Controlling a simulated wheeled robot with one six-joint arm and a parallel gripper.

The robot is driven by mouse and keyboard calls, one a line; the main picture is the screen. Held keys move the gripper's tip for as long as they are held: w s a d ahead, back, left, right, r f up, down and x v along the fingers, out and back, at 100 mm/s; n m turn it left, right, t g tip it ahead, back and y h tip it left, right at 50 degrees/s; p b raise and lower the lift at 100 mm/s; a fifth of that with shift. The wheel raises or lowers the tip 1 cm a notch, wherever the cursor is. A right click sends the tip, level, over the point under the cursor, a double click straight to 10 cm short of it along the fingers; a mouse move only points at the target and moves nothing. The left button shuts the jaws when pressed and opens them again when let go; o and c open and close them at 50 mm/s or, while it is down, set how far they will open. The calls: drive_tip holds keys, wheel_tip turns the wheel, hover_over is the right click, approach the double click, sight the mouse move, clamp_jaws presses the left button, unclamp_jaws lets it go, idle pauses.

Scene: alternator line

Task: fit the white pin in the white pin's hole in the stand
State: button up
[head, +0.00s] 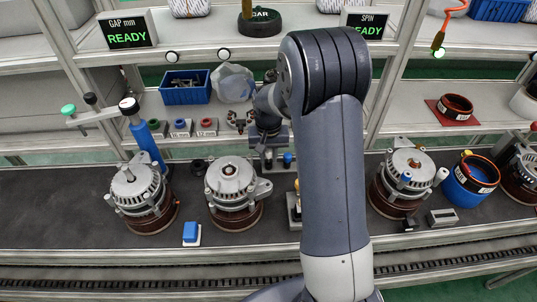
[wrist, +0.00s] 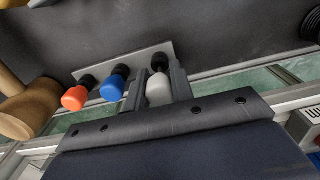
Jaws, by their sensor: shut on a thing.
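In the wrist view the white pin (wrist: 158,90) is between the two fingers of my gripper (wrist: 155,88), which is shut on it. Its dark stem points at the right end of the pale grey stand plate (wrist: 141,57). I cannot tell whether the stem is in the hole or just above it. The blue pin (wrist: 113,88) and the orange pin (wrist: 75,97) stand in a row to the left, with dark stems at the plate. In the head view my arm hides the white pin and most of the gripper.
A tan rounded thing (wrist: 28,108) is at the left of the wrist view. In the head view an alternator (head: 233,185) and a blue block (head: 191,232) are left of my arm. Another alternator (head: 408,172) is to the right. The dark bench between them has bare patches.

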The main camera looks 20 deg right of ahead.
drive_tip(key=shift+f+b, duration=0.8)
drive_tip(key=shift+f, duration=0.4)
drive_tip(key=o, duration=1)
drive_tip(key=shift+o, duration=0.2)
wheel_tip(320, 180, up, 11)
drive_tip(key=shift+f, duration=0.1)
